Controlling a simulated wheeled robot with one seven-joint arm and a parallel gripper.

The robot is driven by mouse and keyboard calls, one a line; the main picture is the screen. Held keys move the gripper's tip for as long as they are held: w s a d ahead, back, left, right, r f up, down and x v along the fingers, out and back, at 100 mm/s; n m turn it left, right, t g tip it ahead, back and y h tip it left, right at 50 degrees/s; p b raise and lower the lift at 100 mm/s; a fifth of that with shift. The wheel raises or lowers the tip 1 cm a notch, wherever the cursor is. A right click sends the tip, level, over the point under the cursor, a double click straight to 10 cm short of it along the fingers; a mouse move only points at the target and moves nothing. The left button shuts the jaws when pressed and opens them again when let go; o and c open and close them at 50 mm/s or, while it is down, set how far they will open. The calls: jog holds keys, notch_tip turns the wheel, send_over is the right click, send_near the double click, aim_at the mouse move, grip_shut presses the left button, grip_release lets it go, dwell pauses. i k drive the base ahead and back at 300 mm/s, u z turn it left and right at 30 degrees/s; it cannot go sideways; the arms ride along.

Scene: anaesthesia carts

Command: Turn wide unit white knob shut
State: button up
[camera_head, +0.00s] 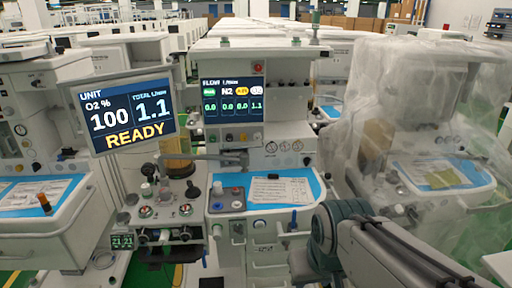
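The middle unit (262,58) is a broad white anaesthesia cart with a flow display (233,102) on its upper front. The display reads 0.0 in three columns and 1.1 under the rightmost, white-marked one. Several small knobs show on its lower front. A pale round knob (259,224) sits on the front edge below the worktop, and a white-topped knob (217,188) stands on the worktop's left. I cannot tell which is the white knob of the task. My arm enters at the lower right, apart from these knobs. Its fingertips are not visible.
A tilted screen (127,112) reading 100, 1.1 and READY hangs at the left. A cart under clear plastic (420,120) stands close on the right. Another cart (40,240) with a blue worktop is at the left. A printed sheet (283,190) lies on the middle worktop.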

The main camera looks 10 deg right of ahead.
aim_at(257, 135)
jog(key=k, duration=0.85)
jog(key=u, duration=0.95)
jog(key=i, duration=1.65)
jog(key=z, duration=0.95)
jog(key=i, duration=0.6)
jog(key=z, duration=0.6)
